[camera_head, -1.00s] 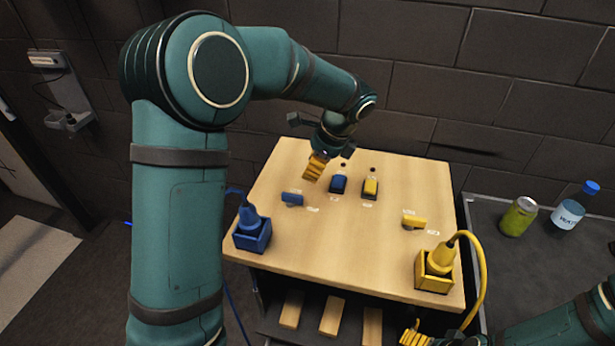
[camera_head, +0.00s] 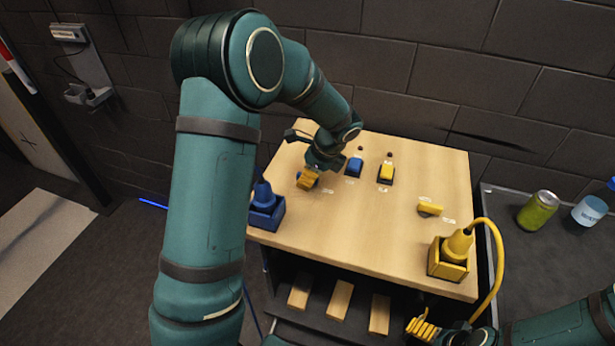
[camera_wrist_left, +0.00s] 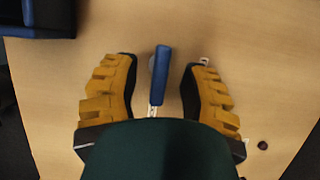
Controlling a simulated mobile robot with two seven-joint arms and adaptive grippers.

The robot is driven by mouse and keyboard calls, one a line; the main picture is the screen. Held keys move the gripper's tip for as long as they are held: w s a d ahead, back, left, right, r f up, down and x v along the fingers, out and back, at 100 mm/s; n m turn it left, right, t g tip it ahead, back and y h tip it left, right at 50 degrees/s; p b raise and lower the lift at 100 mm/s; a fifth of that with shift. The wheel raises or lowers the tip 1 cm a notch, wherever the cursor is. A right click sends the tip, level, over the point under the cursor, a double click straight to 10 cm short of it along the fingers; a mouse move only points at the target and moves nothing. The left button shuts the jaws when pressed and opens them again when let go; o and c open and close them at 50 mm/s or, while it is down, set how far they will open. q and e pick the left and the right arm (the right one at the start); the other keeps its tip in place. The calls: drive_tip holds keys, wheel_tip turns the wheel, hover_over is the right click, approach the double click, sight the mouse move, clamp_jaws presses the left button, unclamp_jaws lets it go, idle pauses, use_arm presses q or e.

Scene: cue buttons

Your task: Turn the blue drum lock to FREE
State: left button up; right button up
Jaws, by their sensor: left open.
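The blue drum lock (camera_wrist_left: 161,75) shows in the left wrist view as a blue bar handle on a grey round base, set on the wooden table top (camera_head: 370,235). My left gripper (camera_wrist_left: 158,85) is open, with one yellow finger on each side of the handle and a gap on both sides. In the head view my left gripper (camera_head: 307,178) is over the lock and mostly hides it. Small white labels lie near the handle, too small to read. My right gripper (camera_head: 422,328) is low at the front; its jaw opening is unclear.
A blue switch (camera_head: 354,166) and a yellow switch (camera_head: 386,172) stand right of my left gripper. A yellow lock (camera_head: 430,209) is farther right. A blue plug (camera_head: 264,198) and a yellow plug (camera_head: 458,246) sit in boxes at the front corners. A can (camera_head: 538,211) and bottle (camera_head: 590,211) stand right.

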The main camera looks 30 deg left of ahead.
use_arm(q)
drive_tip(key=shift+a+f, duration=0.1)
drive_tip(key=shift+f, duration=0.25)
clamp_jaws()
